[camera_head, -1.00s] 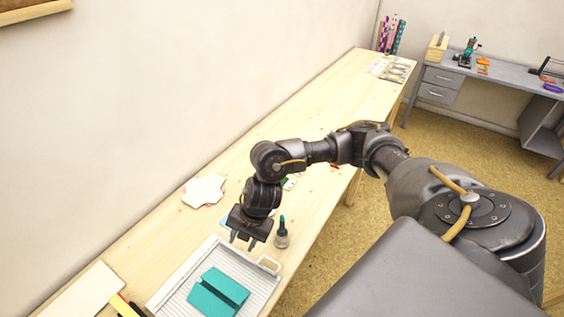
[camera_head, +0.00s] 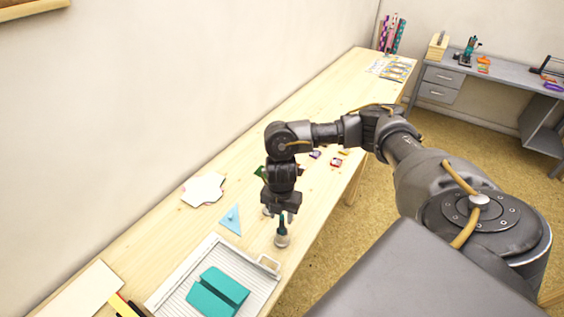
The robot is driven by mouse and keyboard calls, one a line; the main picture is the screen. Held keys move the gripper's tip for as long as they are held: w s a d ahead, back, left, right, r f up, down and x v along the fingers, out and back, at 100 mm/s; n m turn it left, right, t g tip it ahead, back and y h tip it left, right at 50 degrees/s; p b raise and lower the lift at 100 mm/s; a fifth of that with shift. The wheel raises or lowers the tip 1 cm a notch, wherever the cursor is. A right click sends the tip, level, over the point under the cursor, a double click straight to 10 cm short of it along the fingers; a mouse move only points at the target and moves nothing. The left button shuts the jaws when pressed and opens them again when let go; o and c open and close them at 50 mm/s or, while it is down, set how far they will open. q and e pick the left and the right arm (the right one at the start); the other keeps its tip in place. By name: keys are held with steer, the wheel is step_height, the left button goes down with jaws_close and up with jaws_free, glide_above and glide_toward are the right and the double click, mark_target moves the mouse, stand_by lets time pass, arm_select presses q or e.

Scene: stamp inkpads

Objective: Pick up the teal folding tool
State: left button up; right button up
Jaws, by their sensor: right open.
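A slim dark-teal upright piece (camera_head: 282,224), which looks like the teal folding tool, stands in a small grey holder (camera_head: 282,241) near the table's front edge. It is too small to make out its exact shape. My right gripper (camera_head: 279,215) points down with its fingers apart, right at the top of the teal piece. The fingers appear on either side of it, but I cannot tell whether they touch it. My left gripper is not in view.
A ribbed white tray (camera_head: 262,284) holding a folded-looking teal block (camera_head: 218,290) lies in front. A blue triangle (camera_head: 231,220) and a white paper shape (camera_head: 204,188) lie to the left. Several small coloured pieces lie behind my arm.

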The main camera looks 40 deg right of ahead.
mark_target(282, 223)
steer(key=shift+w+d+f+p, duration=0.1)
steer(key=shift+d+f+p, duration=0.1)
steer(key=shift+f, duration=1.15)
steer(key=shift+d+f+p, duration=0.1)
steer(key=shift+f+p, duration=0.1)
steer(key=shift+f, duration=1.1)
steer(key=shift+a, duration=0.1)
jaws_close()
